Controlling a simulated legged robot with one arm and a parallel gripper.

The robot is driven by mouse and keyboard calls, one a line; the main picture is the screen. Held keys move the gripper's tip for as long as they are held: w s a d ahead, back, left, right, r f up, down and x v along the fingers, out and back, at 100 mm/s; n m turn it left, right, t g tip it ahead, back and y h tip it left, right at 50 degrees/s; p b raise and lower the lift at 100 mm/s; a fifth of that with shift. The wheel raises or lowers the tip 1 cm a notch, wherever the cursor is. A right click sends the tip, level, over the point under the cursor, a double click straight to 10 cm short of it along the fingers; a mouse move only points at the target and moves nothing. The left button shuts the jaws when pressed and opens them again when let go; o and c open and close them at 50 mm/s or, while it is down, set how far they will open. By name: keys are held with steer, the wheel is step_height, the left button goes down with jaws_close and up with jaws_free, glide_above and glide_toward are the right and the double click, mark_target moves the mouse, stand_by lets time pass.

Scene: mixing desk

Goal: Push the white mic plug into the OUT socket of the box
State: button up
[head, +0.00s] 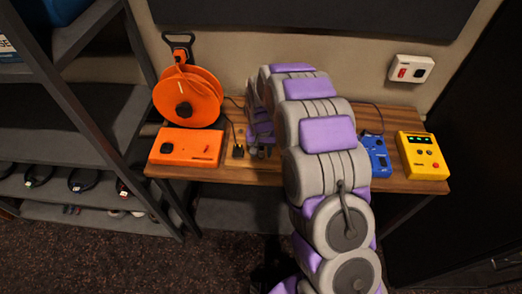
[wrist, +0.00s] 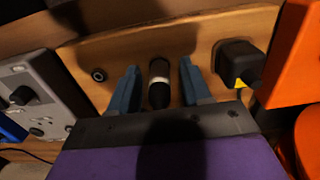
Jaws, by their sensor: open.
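In the wrist view my gripper (wrist: 159,72) is open, its two blue fingers on either side of a dark cylindrical plug (wrist: 158,83) with a white band. The plug lies on a wooden surface, with a gap at each finger. I take it for the white mic plug, but cannot read a label. A grey box (wrist: 35,98) with several round dark fittings is at the left edge; I cannot make out an OUT marking. A small round ring-shaped fitting (wrist: 97,74) sits on the wood between box and plug. In the head view my arm hides the middle of the desk.
A black block-shaped plug (wrist: 238,62) stands right of my gripper, by an orange box (wrist: 289,60). On the desk (head: 270,178) are an orange reel (head: 188,96), a blue box (head: 376,155) and a yellow box (head: 423,156). Shelves (head: 75,130) stand left.

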steer(key=shift+c, duration=0.2)
stand_by(0.6)
jaws_close()
stand_by(0.4)
steer(key=shift+r, duration=0.15)
steer(key=shift+r+p, duration=1.1)
steer(key=shift+r, duration=1.75)
